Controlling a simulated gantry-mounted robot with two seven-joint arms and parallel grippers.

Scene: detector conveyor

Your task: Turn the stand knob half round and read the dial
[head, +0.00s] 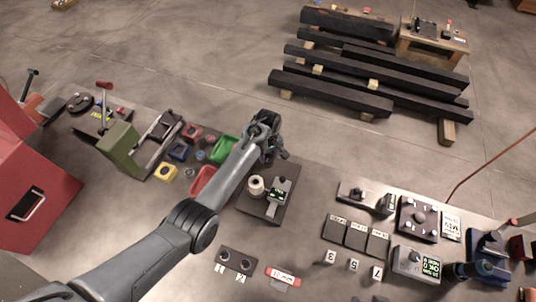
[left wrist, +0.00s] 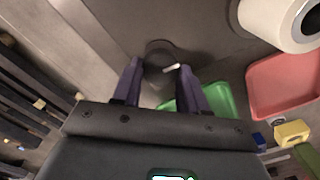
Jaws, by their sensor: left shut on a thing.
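A dark stand plate (head: 257,207) lies on the bench in the middle of the head view. It carries a white cylinder (head: 256,187) and a grey gauge with a small lit display (head: 281,183), too small to read. My left gripper (head: 272,153) is at the plate's far end, pointing down. In the left wrist view, my left gripper's fingers (left wrist: 160,84) are shut on a dark round knob (left wrist: 158,48) with a white mark. The white cylinder is at upper right there (left wrist: 272,18). The knob is hidden in the head view.
A green tray (head: 222,150) and a red tray (head: 202,181) lie left of the stand. Numbered blocks and dark pads (head: 356,237) are to the right, near a grey meter (head: 414,264). Black beams (head: 330,93) are stacked on the floor beyond.

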